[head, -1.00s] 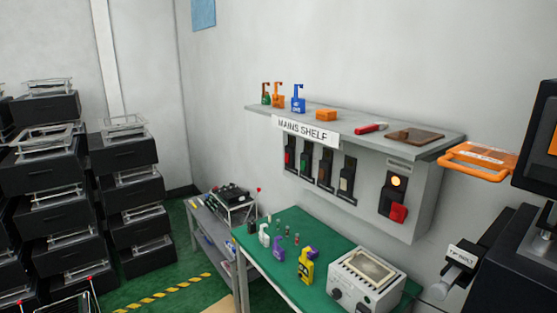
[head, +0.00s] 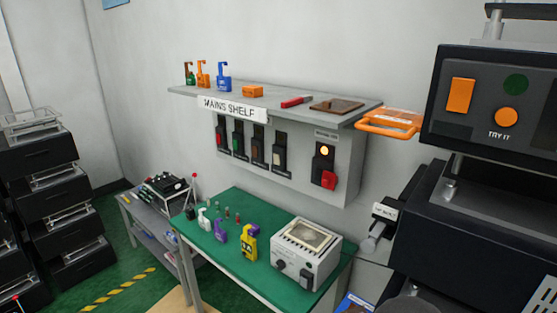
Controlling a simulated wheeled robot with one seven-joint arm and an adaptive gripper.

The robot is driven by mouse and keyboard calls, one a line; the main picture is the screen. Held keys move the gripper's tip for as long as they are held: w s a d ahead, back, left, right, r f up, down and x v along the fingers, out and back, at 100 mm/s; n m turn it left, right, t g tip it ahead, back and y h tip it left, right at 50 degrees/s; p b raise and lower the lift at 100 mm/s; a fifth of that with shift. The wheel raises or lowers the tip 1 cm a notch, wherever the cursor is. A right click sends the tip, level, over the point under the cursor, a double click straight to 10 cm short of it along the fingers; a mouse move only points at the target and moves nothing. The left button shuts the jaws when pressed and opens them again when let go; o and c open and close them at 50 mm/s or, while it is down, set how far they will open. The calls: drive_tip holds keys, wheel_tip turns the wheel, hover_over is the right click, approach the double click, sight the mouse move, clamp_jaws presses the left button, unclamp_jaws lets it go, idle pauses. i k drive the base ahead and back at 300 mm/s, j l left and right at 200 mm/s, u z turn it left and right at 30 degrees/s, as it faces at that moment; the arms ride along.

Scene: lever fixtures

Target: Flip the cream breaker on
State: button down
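The cream breaker (head: 277,157) is the rightmost of the row of small breakers on the grey panel under the shelf labelled MAINS SHELF. Its cream handle sits in a dark upright slot; it is too small to tell its position surely. Left of it are a brown breaker (head: 257,151), a green breaker (head: 237,144) and a red breaker (head: 220,138). To its right is a larger switch with a red handle (head: 329,180) under a glowing lamp (head: 324,151). My gripper is not in view.
A green-topped bench (head: 225,254) stands below the panel with padlocks and a white instrument box (head: 306,254). A dark machine (head: 490,220) fills the right. Black crates (head: 60,240) are stacked left.

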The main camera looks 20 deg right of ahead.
sight(276, 155)
drive_tip(key=i+j, duration=0.95)
drive_tip(key=i+l+z, duration=0.05)
drive_tip(key=i, duration=0.1)
